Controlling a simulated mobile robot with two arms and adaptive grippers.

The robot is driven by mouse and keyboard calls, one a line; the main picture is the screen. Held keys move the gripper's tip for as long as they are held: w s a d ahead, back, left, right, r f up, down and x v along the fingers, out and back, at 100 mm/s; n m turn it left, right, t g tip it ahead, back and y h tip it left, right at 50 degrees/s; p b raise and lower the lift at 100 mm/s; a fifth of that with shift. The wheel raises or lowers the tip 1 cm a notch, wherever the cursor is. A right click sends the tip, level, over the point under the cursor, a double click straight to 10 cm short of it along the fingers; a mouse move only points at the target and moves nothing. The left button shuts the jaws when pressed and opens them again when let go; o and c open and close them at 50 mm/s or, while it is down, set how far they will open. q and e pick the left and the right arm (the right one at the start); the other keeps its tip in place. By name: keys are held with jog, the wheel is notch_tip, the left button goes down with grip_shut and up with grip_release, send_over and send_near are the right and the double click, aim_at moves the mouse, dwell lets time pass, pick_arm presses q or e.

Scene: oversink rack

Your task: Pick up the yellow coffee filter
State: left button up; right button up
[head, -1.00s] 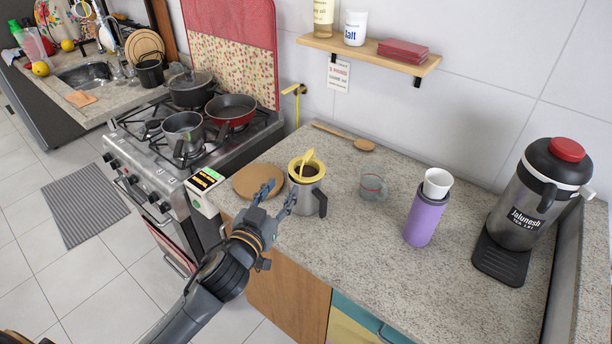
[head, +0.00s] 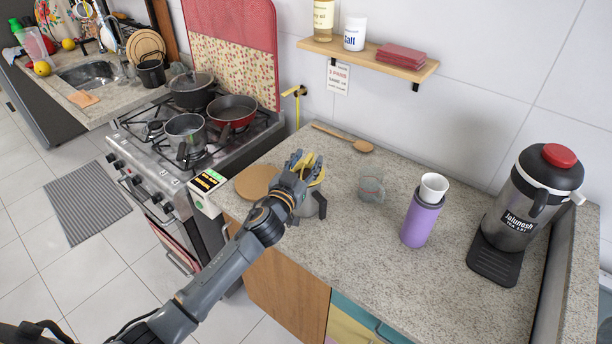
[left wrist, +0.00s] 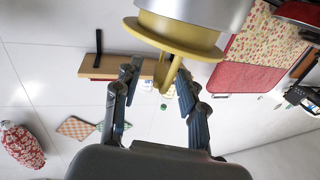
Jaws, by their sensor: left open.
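The yellow coffee filter (head: 318,174) sits in the top of a metal jug (head: 313,205) with a dark handle, on the stone counter. My left gripper (head: 302,160) is at the filter and hides part of it and of the jug. In the left wrist view the filter (left wrist: 160,36) appears upside down below the metal jug (left wrist: 200,12), with its yellow handle reaching between the fingertips. My left gripper (left wrist: 158,72) is open there, one finger on each side of the handle. Contact cannot be told. My right gripper is not in view.
A round wooden board (head: 253,182) lies left of the jug, beside the stove (head: 170,160). A glass cup (head: 371,190), a purple bottle (head: 421,222) with a white cup (head: 433,186), and a large dispenser (head: 528,200) stand to the right. The front middle counter is clear.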

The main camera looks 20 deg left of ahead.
pick_arm(q)
jog(key=shift+w, duration=0.8)
jog(key=shift+s, duration=0.1)
jog(key=shift+c, duration=0.8)
grip_shut()
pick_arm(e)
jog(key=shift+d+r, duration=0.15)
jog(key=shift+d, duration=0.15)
pick_arm(q)
jog(key=shift+r, duration=0.1)
